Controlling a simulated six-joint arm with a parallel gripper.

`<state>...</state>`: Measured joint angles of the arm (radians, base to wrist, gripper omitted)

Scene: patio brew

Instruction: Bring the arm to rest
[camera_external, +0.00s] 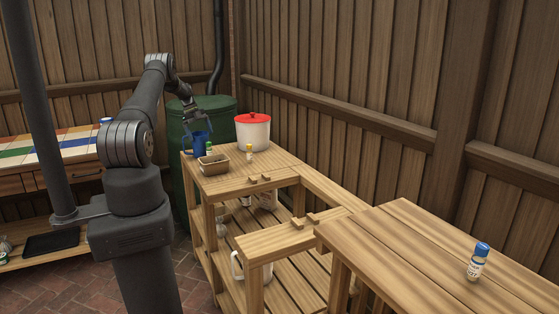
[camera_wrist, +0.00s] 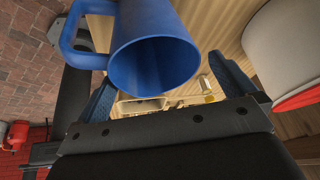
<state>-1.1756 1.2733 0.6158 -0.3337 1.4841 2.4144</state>
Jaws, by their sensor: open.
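My gripper (camera_external: 197,124) is above the far left end of the wooden bench (camera_external: 232,184). In the wrist view its two blue-grey fingers (camera_wrist: 167,85) are spread apart, with no object clamped between them. A blue mug (camera_external: 199,148) stands just below the gripper on the bench. In the wrist view the blue mug (camera_wrist: 155,50) fills the upper middle, its open mouth towards the camera and its handle at left. I cannot tell whether a finger touches it.
A white pot with a red lid (camera_external: 253,133), a small brown box (camera_external: 213,166), a green-capped jar (camera_external: 209,149) and a yellow-capped bottle (camera_external: 249,154) stand close by. A green barrel (camera_external: 180,140) is behind. A blue-capped bottle (camera_external: 478,262) stands on the near table (camera_external: 420,245).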

